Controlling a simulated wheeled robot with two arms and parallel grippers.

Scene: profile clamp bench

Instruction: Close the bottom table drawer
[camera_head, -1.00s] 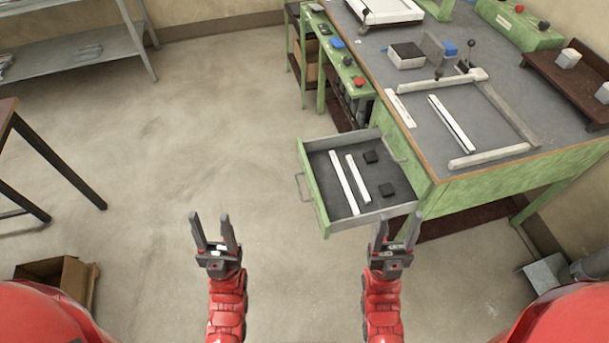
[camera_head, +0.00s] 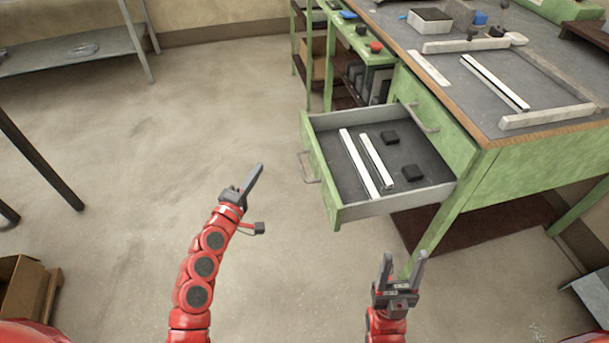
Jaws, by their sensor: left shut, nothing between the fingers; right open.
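The bottom table drawer (camera_head: 400,202) is pulled out from the green workbench, with a green front panel and a metal handle (camera_head: 306,167) on its left side. Inside lie two white profiles (camera_head: 358,163) and two black blocks (camera_head: 412,172). Another drawer front with a handle (camera_head: 423,119) shows above it, closed. My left gripper (camera_head: 257,170) is shut and empty, left of the drawer front and apart from the handle, pointing up and right. My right gripper (camera_head: 404,262) is open and empty, below the drawer in the picture, apart from it.
The workbench top (camera_head: 450,75) carries a clamp frame with a white profile, a small white box (camera_head: 429,20) and other parts. A narrow green side table (camera_head: 362,50) stands behind the drawer. A cardboard box (camera_head: 22,290) is at lower left. The floor left of the drawer is clear.

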